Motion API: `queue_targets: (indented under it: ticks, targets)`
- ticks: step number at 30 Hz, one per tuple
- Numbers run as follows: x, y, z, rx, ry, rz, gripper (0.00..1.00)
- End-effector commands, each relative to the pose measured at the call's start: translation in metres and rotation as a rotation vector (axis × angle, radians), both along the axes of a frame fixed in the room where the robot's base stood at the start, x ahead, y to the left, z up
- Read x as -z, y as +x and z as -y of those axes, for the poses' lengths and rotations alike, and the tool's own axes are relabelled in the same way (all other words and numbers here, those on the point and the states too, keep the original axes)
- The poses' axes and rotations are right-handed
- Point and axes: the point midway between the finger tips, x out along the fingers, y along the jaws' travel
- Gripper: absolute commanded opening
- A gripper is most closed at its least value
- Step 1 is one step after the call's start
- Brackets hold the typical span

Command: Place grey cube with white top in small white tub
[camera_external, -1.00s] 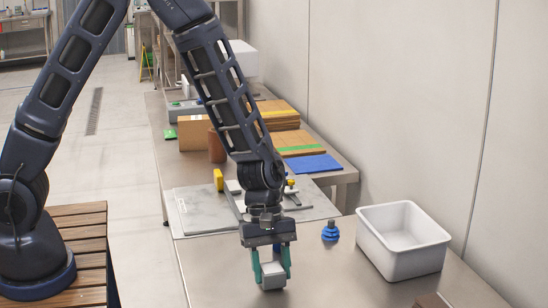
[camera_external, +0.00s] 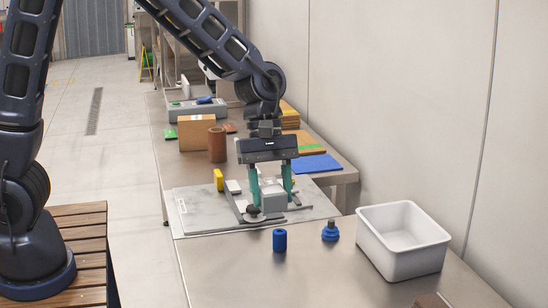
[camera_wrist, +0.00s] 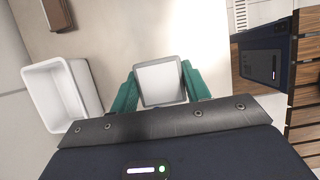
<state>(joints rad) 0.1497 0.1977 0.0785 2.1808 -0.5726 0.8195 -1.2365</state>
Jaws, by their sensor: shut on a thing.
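The grey cube with a white top (camera_external: 273,201) is between the green fingers of my gripper (camera_external: 271,193). My gripper is shut on it; in the wrist view the cube's white face (camera_wrist: 162,82) shows between both fingers. In the external view the cube appears in front of the grey plate's area, and its exact height is hard to tell. The small white tub (camera_external: 415,262) stands on the table to the right of my gripper, apart from it. It looks empty and also shows at the left in the wrist view (camera_wrist: 88,88).
A blue cylinder (camera_external: 279,241) and a blue stepped piece (camera_external: 330,232) stand on the table between my gripper and the tub. A grey plate (camera_external: 200,215) with small parts, a brown cylinder (camera_external: 217,145) and boxes lie farther back. A wall runs along the right.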

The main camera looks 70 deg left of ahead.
Motion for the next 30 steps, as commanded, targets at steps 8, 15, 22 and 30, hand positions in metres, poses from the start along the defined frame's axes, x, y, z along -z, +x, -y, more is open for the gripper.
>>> queue_targets:
  ticks: [8,15,22,30]
  targets:
    - [-0.012,0.046,0.0,-0.002,-0.003,0.0,0.23]
    - [-0.019,0.127,-0.003,-0.003,-0.008,0.003,0.23]
    - [-0.02,0.2,-0.007,-0.004,-0.009,0.002,0.23]
    - [-0.017,0.274,-0.014,-0.002,-0.004,0.001,0.23]
